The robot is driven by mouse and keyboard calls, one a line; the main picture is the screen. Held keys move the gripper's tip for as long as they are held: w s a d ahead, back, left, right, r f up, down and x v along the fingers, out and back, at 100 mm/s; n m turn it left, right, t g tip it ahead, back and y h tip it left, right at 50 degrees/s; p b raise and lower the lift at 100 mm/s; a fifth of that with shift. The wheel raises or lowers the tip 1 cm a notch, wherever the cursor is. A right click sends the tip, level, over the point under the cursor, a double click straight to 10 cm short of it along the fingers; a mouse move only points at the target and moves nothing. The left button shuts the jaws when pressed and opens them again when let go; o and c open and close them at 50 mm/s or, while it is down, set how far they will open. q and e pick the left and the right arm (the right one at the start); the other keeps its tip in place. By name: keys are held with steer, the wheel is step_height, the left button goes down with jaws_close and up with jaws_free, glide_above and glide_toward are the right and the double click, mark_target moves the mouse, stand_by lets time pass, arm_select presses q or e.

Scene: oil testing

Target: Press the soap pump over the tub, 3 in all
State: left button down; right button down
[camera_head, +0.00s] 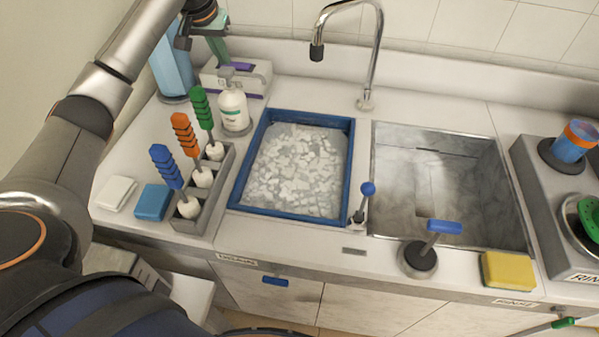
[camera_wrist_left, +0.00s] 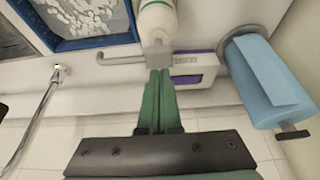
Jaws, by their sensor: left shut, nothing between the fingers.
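The soap pump is a white bottle (camera_head: 234,110) with a grey pump head (camera_head: 227,74) and a spout pointing right. It stands at the back left corner of the blue-rimmed tub (camera_head: 240,175), which holds water with whitish foam patches. My left gripper (camera_head: 222,58) has green fingers pressed together, empty, right at the pump head. In the left wrist view the bottle (camera_wrist_left: 158,20) and pump head (camera_wrist_left: 157,53) lie just beyond the closed fingertips (camera_wrist_left: 160,72). I cannot tell whether they touch. My right gripper is not in view.
A grey holder (camera_head: 190,226) with blue, orange and green handled brushes stands left of the tub. A white and purple box (camera_head: 210,80) and blue roll (camera_head: 172,75) are behind. A faucet (camera_head: 375,50) rises behind the tub; a metal sink (camera_head: 440,180) is right.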

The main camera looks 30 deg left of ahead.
arm_select(q)
steer(key=shift+f, duration=0.1)
steer(key=shift+f+b, duration=0.3)
steer(key=shift+f, duration=1)
steer(key=shift+r, duration=0.15)
steer(key=shift+r+p, duration=0.3)
steer(key=shift+r, duration=1)
steer(key=shift+f+b, duration=0.3)
steer(key=shift+f, duration=1.15)
steer(key=shift+r+p, duration=0.3)
steer(key=shift+r, duration=1.1)
